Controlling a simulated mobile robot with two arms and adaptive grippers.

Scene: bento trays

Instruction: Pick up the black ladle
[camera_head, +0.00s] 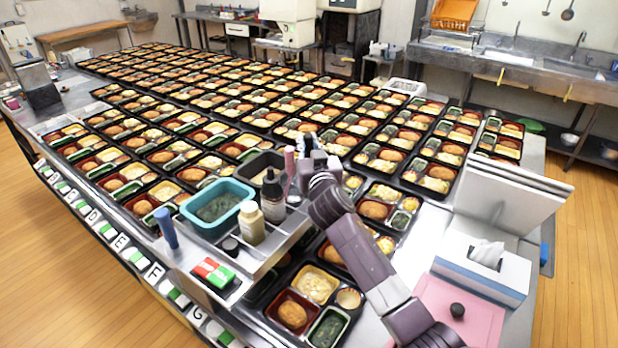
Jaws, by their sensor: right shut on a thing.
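My right gripper (304,163) is shut at the small steel shelf, just right of a pink-topped upright item (290,162). Its fingers are small and partly hidden, and what they hold is hard to make out. I cannot clearly pick out the black ladle; it may be hidden by the gripper or merge with the dark things there. A black square container (262,163) stands just left of the gripper. My left gripper is not in view.
A teal tub (215,208), a cream bottle (250,222) and a dark bottle (272,197) crowd the steel shelf (283,238). Many filled bento trays cover the table. A tissue box (482,266) and pink sheet (478,320) lie at the right.

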